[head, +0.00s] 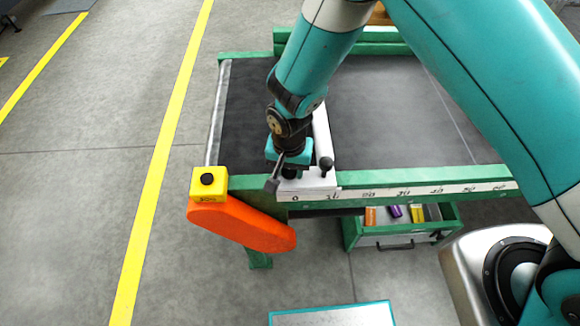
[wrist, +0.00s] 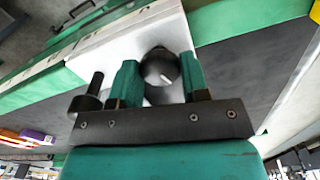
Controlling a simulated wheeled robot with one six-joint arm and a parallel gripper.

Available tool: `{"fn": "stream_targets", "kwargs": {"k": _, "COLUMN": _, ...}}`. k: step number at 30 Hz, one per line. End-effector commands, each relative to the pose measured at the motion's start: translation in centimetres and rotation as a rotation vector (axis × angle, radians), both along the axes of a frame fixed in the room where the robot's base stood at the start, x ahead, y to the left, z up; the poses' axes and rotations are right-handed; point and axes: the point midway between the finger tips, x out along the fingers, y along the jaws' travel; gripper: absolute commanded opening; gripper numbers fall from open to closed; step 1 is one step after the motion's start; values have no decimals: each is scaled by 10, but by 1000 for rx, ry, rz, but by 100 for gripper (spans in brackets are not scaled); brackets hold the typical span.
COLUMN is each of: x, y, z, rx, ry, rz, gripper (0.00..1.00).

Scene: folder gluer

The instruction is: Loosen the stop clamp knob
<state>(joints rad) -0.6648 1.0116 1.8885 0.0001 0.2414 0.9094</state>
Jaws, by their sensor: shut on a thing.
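The stop clamp knob is a round black knob with a pale mark (wrist: 158,70), seen in the wrist view on a white clamp block (wrist: 118,42). My gripper (wrist: 161,78) points down over it, with one green finger on each side, shut on the knob.
The block sits on a green-framed machine with a dark belt (head: 385,110) and a numbered scale (head: 420,189). A yellow button box (head: 208,183) and an orange guard (head: 240,222) are at the left corner. An open drawer (head: 400,238) with colored items is below.

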Motion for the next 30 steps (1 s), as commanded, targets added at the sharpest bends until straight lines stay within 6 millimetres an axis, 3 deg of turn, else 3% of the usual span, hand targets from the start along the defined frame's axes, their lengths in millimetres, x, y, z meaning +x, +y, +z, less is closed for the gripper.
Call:
{"fn": "stream_targets", "kwargs": {"k": 8, "x": 0, "y": 0, "z": -2, "rx": 1, "ry": 0, "rz": 183, "gripper": 18}}
{"fn": "stream_targets", "kwargs": {"k": 30, "x": 0, "y": 0, "z": -1, "rx": 1, "ry": 0, "rz": 883, "gripper": 18}}
